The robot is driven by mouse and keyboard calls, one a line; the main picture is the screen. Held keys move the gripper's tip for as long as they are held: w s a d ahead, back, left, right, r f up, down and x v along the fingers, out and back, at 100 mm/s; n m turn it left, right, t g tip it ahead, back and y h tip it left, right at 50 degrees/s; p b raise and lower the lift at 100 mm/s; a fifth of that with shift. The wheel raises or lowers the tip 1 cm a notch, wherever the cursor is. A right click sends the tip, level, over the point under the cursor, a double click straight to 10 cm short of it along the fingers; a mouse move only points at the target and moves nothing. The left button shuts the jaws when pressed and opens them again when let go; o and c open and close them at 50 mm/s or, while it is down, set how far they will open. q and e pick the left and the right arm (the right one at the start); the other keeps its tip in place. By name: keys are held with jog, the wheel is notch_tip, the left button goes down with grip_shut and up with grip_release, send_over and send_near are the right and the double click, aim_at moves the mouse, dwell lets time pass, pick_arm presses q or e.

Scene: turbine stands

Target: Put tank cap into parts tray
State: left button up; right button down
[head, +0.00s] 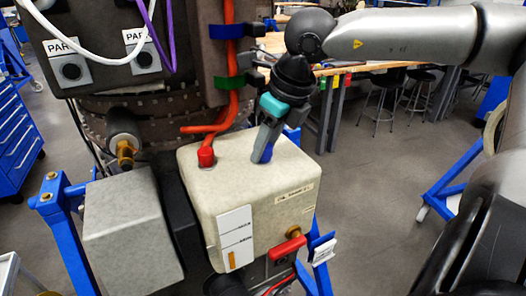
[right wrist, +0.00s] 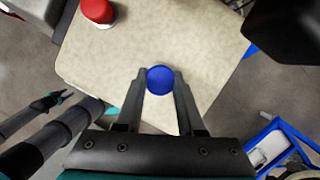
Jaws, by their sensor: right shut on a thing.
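The blue tank cap (head: 263,154) is at the top of the beige tank (head: 250,205), on its right part. My right gripper (right wrist: 160,85) points down with its two fingers shut on the cap, one on each side. The cap shows as a round blue disc (right wrist: 160,79) between the fingertips in the right wrist view. I cannot tell whether the cap touches the tank. My left gripper (right wrist: 45,102) shows small and dark at the left of the right wrist view, and its finger state is unclear. I cannot make out a parts tray for certain.
A red fitting (head: 206,157) with an orange hose stands on the tank, left of the cap. A second beige box (head: 135,230) is at left. A red-handled valve (head: 287,249) is in front. A pale tray-like edge (head: 9,272) shows at lower left. Open floor lies right.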

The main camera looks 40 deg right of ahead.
jog(key=shift+r, duration=0.2)
jog(key=shift+r, duration=0.45)
jog(key=shift+r+p, duration=0.6)
jog(key=shift+r, duration=0.25)
